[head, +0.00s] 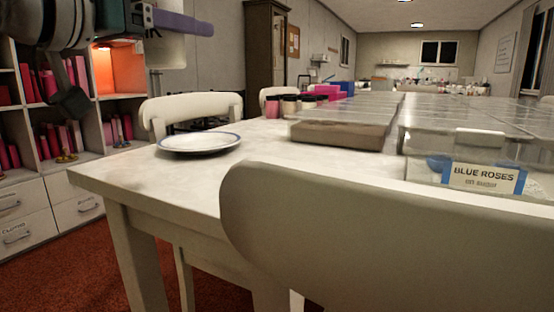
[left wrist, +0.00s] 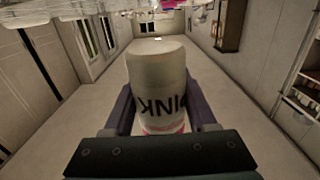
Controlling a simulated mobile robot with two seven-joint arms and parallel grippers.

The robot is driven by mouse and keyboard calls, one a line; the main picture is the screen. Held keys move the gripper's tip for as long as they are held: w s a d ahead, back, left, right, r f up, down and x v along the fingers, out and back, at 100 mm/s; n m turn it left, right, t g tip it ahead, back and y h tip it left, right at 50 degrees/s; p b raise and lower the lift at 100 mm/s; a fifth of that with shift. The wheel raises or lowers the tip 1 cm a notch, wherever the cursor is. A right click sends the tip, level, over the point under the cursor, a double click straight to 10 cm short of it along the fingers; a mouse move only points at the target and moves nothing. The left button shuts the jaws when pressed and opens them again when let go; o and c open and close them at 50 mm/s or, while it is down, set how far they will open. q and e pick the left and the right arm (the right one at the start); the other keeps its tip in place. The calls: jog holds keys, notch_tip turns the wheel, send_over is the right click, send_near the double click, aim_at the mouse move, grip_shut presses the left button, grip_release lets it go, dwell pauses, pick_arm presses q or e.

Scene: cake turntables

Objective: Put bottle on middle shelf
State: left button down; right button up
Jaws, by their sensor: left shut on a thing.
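The bottle (left wrist: 157,78) is white with black lettering that reads "PINK" upside down in the left wrist view and a pink band near its lower end. My left gripper (left wrist: 158,108) is shut on it, one dark purple finger on each side. In the head view the left gripper (head: 182,22) is at the top left, with the pale bottle (head: 168,54) partly hidden behind its finger. The shelf unit (head: 91,118) stands at the left, behind and below my left arm, which hides part of it. Its compartments hold pink and red upright items. My right gripper is in neither view.
A pale table (head: 255,150) fills the middle, with a blue-rimmed plate (head: 199,142), a flat brown box (head: 339,135), several jars (head: 290,104) and a clear box labelled "BLUE ROSES" (head: 484,178). A chair back (head: 370,240) blocks the near right. Red carpet lies bare at lower left.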

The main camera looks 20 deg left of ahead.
pick_arm(q)
notch_tip(320, 180, down, 11)
jog(key=b, duration=0.5)
jog(key=shift+f, duration=0.2)
notch_tip(320, 180, down, 4)
jog(key=b, duration=0.2)
jog(key=shift+f+b, duration=0.15)
jog(key=shift+b, duration=0.25)
jog(key=shift+c, duration=1)
grip_release()
jog(key=shift+s, duration=0.1)
jog(key=shift+s+p, duration=0.3)
jog(key=s+p, duration=0.3)
jog(key=s, duration=0.8)
jog(key=shift+a, duration=0.45)
